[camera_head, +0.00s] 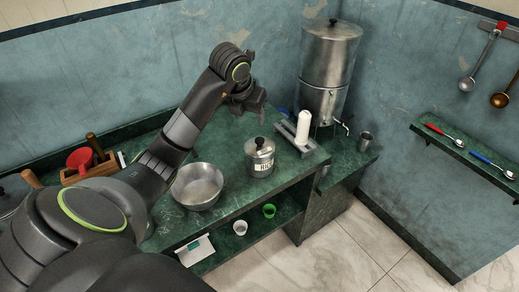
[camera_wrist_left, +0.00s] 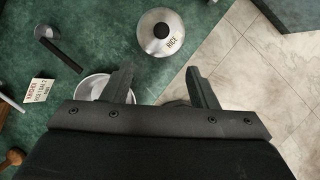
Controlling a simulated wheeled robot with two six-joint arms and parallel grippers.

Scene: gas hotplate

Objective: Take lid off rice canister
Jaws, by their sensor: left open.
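The rice canister (camera_head: 261,164) is a metal can labelled RICE, upright on the green counter. Its domed metal lid (camera_head: 256,148) with a dark round knob (camera_head: 259,142) sits on top. In the left wrist view the lid (camera_wrist_left: 150,22) and knob (camera_wrist_left: 162,30) show from above, beyond the fingertips. My left gripper (camera_head: 250,104) is open and empty, raised above the counter and apart from the canister. Its two fingers show in the left wrist view (camera_wrist_left: 161,76). My right gripper is not in view.
A metal bowl (camera_head: 198,187) stands left of the canister. A white pestle-like object (camera_head: 303,128) on a grey stand and a tall metal dispenser (camera_head: 328,65) stand behind right. A shelf below holds a white cup (camera_head: 240,228) and a green cup (camera_head: 269,210). A wooden rack (camera_head: 92,166) is at left.

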